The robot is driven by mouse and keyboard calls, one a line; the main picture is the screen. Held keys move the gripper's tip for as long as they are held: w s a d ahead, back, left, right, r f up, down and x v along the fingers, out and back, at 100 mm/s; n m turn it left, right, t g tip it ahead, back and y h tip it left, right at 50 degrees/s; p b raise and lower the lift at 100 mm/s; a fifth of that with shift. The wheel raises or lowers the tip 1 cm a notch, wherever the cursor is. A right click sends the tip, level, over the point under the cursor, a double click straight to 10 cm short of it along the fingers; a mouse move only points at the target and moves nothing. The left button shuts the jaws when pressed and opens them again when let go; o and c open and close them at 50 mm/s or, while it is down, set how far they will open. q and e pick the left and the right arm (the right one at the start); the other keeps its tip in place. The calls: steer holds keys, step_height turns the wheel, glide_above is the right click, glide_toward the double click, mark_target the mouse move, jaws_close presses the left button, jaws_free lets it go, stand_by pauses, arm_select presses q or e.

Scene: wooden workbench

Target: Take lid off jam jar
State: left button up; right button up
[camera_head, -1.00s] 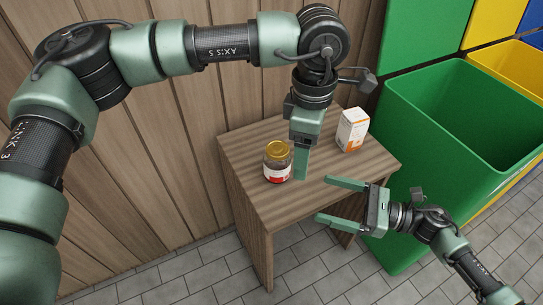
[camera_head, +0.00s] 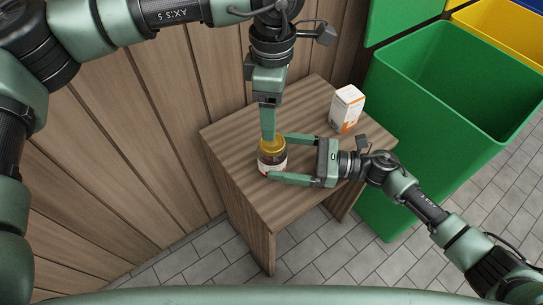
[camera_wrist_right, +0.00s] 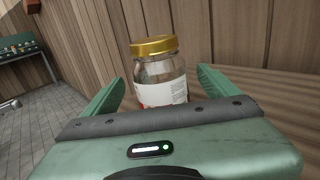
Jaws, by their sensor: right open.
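The jam jar (camera_head: 268,168) stands upright on the small wooden table, a glass jar with a white and red label. Its gold lid (camera_head: 270,147) sits on top; the right wrist view also shows the jar (camera_wrist_right: 163,85) with its lid (camera_wrist_right: 154,46) on. My right gripper (camera_head: 277,158) is open and level, with one finger on each side of the jar. Contact between fingers and glass is not clear. My left gripper (camera_head: 267,134) points down from above, its tips at the lid and partly hiding it. It is seen edge-on, so its opening is hidden.
A white and orange carton (camera_head: 346,108) stands at the table's back right. A large open green bin (camera_head: 445,105) is right of the table, with a yellow bin (camera_head: 505,35) behind it. A plank wall (camera_head: 130,170) is close on the left. The front tabletop (camera_head: 275,208) is bare.

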mark_target(272, 156)
steer(key=shift+w+a, duration=0.25)
steer(key=shift+a, duration=1)
jaws_close()
arm_select(q)
steer(key=m, duration=0.5)
steer(key=shift+m, duration=0.4)
steer(key=m, duration=1.6)
steer(key=shift+f+m, duration=0.4)
steer(key=shift+f, duration=3.6)
